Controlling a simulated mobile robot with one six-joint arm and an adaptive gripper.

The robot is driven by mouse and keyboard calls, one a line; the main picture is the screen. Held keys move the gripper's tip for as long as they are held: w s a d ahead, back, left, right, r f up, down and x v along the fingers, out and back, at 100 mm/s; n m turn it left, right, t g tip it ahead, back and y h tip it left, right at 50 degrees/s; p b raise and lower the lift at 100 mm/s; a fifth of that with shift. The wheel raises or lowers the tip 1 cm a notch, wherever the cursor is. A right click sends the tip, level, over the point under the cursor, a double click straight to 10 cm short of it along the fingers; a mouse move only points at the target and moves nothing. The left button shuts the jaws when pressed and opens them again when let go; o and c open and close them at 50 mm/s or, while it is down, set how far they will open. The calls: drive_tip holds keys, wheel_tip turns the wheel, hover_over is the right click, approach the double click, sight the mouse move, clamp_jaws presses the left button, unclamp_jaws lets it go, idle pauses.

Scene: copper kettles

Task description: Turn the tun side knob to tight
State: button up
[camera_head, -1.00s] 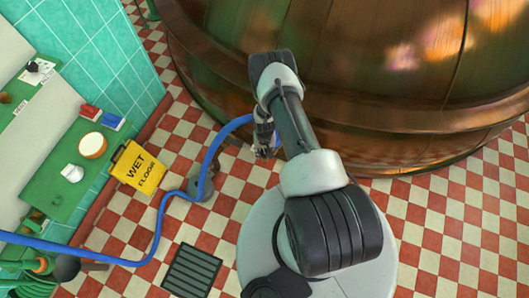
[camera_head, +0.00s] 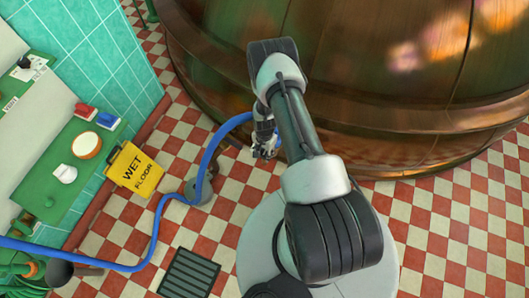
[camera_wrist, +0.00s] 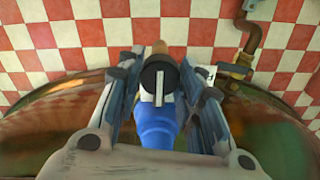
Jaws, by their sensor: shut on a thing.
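The tun (camera_head: 420,130) is a big copper vessel filling the upper right of the head view. Its curved side also shows in the wrist view (camera_wrist: 262,118). The side knob (camera_wrist: 158,82) is a round black disc with a white line, which stands about upright in the wrist view. My gripper (camera_wrist: 160,62) is shut on the knob, with one finger on each side. In the head view my gripper (camera_head: 264,148) is low beside the tun's left side, and the knob cannot be made out there.
A blue hose (camera_head: 154,225) runs across the floor to the tun; a blue part (camera_wrist: 156,128) shows below the knob. A brass pipe (camera_wrist: 250,42) stands at the right. A yellow wet-floor sign (camera_head: 134,171), a green shelf (camera_head: 62,150) and a floor grate (camera_head: 190,274) lie left.

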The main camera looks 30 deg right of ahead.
sight(264, 152)
idle(0.5)
drive_tip(key=o, duration=1.1)
drive_tip(key=shift+c, duration=0.2)
drive_tip(key=shift+r, duration=0.15)
wheel_tip(264, 152, up, 12)
